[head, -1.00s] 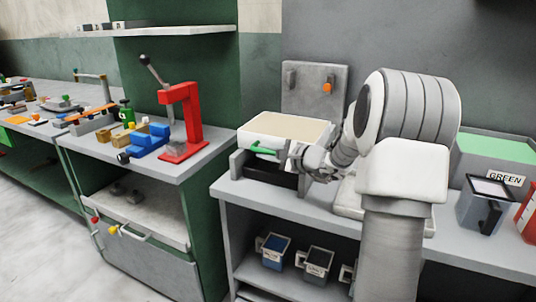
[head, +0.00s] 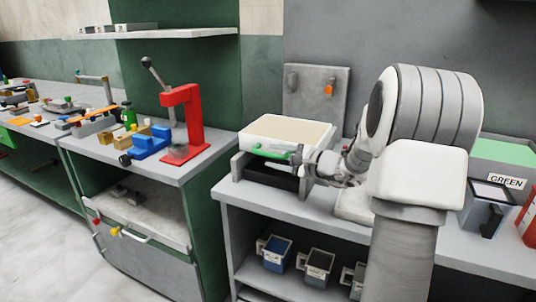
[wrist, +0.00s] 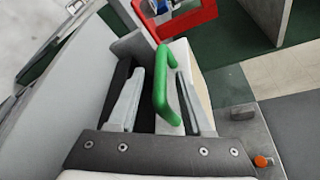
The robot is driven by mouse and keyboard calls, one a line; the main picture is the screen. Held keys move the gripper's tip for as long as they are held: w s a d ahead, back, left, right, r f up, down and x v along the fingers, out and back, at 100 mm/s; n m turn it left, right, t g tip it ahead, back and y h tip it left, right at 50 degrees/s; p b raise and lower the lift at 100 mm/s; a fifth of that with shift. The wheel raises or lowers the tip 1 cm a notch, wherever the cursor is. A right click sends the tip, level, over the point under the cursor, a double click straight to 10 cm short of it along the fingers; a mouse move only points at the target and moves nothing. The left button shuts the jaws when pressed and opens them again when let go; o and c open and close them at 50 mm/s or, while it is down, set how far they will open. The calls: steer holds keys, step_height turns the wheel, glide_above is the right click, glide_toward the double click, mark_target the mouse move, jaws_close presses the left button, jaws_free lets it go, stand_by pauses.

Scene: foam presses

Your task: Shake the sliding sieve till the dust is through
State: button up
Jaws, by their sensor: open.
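The sliding sieve (head: 287,130) is a white-framed box with a tan mesh top, sitting on a grey stand over a black tray (head: 270,173). Its green handle (head: 272,153) sticks out at the front and also shows in the wrist view (wrist: 162,78). My gripper (head: 304,160) is at the handle's right end. In the wrist view my gripper (wrist: 158,88) is open, with the green handle between its two grey fingers, nearer the right finger. Whether a finger touches the handle I cannot tell. Any dust on the mesh is too small to tell.
A red press (head: 185,122) and a blue vice (head: 150,142) stand on the left bench. A green-topped bin labelled GREEN (head: 503,160) and a dark mug-like container (head: 484,208) stand at the right. Several small bins (head: 275,252) sit on the shelf below.

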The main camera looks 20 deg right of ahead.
steer(key=p+v, duration=0.1)
steer(key=v, duration=1.2)
steer(key=shift+s+p, duration=0.3)
steer(key=shift+s, duration=0.05)
steer(key=shift+s+d+r, duration=0.1)
steer(key=shift+s+d, duration=0.05)
steer(key=shift+d, duration=0.05)
